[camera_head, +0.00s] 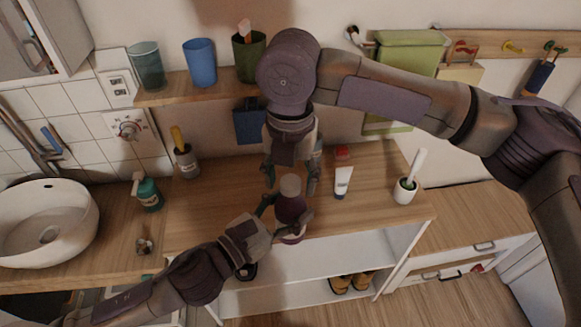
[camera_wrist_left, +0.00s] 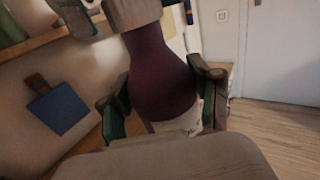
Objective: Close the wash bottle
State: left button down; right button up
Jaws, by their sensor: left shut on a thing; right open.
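The wash bottle (camera_head: 290,208) is dark purple with a pale lower part. It stands roughly upright at the front of the wooden counter. A pale beige-grey cap (camera_head: 290,185) shows at its top; I cannot tell whether it is seated. My left gripper (camera_head: 283,213) is shut around the bottle's body. In the left wrist view the bottle (camera_wrist_left: 162,80) fills the space between my left gripper's green-padded fingers (camera_wrist_left: 163,102). My right gripper (camera_head: 291,175) points down from above, open, with its fingers apart on either side of the cap. Whether they touch it is unclear.
A white tube (camera_head: 343,182) and a toothbrush cup (camera_head: 405,190) stand right of the bottle. A teal pump bottle (camera_head: 149,194) is by the sink (camera_head: 45,222) at left. The wall shelf (camera_head: 190,91) holds several cups. Open shelving lies below the counter.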

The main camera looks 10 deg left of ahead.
grip_shut()
jog(key=m, duration=1.4)
jog(key=shift+m, duration=0.3)
jog(key=m, duration=0.7)
jog(key=shift+f, duration=0.1)
jog(key=m, duration=0.9)
grip_release()
